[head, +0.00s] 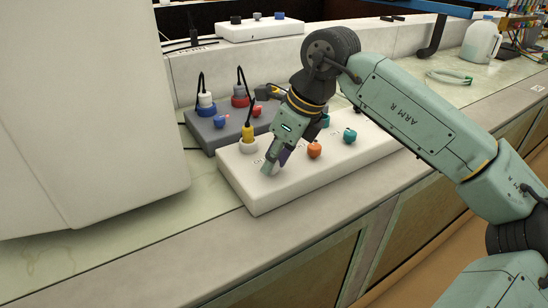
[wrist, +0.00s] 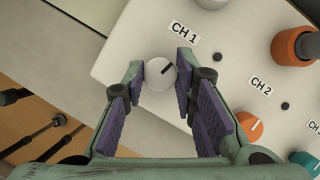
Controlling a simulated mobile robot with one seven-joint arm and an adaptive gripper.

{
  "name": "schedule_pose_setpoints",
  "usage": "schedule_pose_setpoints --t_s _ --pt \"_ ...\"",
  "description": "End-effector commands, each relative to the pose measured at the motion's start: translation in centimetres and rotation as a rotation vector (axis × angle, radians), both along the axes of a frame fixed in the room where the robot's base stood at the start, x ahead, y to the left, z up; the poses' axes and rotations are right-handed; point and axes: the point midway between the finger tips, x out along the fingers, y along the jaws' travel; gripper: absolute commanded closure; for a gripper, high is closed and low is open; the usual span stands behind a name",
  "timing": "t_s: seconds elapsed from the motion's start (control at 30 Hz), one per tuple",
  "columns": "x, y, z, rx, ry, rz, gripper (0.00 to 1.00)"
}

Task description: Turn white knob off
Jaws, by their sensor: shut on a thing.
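The white knob (wrist: 158,76) sits on the white control box (head: 290,194), beside the CH 1 label (wrist: 184,34). Its dark pointer line slants to the upper right in the wrist view. My gripper (wrist: 160,82) is shut on the white knob, with one purple-padded finger at each side. In the head view my gripper (head: 277,163) reaches down to the front left of the box and largely hides the knob. An orange knob (head: 314,149) and a teal knob (head: 350,136) stand to the right on the same box.
A yellow plug (head: 248,132) with a black cable stands just behind my gripper. A grey box (head: 205,135) with blue and red knobs and plugs is behind. A large pale housing (head: 85,110) stands at the left. The counter's front strip (head: 255,245) is clear.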

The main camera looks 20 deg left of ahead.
Motion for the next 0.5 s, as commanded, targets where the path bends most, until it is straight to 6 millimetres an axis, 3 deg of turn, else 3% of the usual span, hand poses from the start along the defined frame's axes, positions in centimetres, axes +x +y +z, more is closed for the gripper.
schedule_pose_setpoints --t_s 0.5 --pt "0.12 0.05 -0.03 -0.001 0.000 0.237 1.00"
